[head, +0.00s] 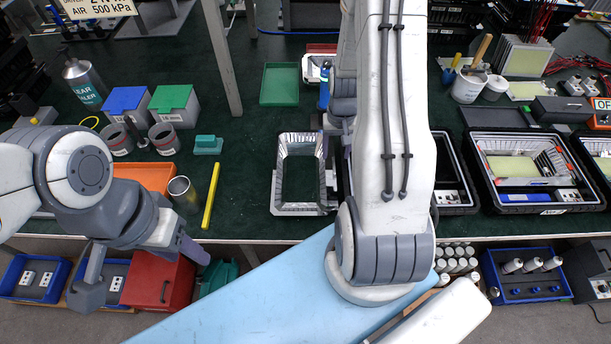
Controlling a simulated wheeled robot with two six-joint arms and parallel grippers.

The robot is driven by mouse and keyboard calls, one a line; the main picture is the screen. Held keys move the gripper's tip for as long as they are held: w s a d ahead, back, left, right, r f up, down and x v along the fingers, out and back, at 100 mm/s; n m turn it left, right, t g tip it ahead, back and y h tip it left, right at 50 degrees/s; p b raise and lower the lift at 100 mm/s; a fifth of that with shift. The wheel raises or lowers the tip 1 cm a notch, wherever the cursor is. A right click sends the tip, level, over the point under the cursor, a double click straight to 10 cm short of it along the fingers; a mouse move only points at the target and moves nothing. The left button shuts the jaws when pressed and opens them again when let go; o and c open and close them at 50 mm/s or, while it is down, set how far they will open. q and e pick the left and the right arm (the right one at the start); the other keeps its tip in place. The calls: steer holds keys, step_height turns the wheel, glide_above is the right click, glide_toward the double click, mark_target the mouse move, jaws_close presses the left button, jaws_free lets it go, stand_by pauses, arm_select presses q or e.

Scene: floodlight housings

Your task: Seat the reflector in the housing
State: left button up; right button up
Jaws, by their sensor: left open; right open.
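The reflector, a silver faceted rectangular frame with an open middle (283,190), lies flat on the dark green bench top in the centre of the head view. My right gripper (333,128) is at its upper right side, mostly hidden behind my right forearm; whether it touches the frame I cannot tell. A black, light-rimmed rectangular housing (455,165) stands right of my forearm, which covers its left part. A white fitting shows at its lower end. My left gripper (143,272) is open and empty at the front left, beyond the bench's front edge.
A black tray (484,194) with a yellow panel and parts stands to the right. A green tray (280,84), a yellow bar (211,195) and grey tins lie left and behind. A post (222,55) rises at the back left. Bins stand below the front edge.

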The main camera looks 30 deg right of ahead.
steer(key=shift+f+b, duration=0.3)
steer(key=shift+f, duration=0.3)
stand_by(0.5)
steer(key=shift+r, duration=0.1)
stand_by(0.5)
jaws_close()
stand_by(1.6)
jaws_free()
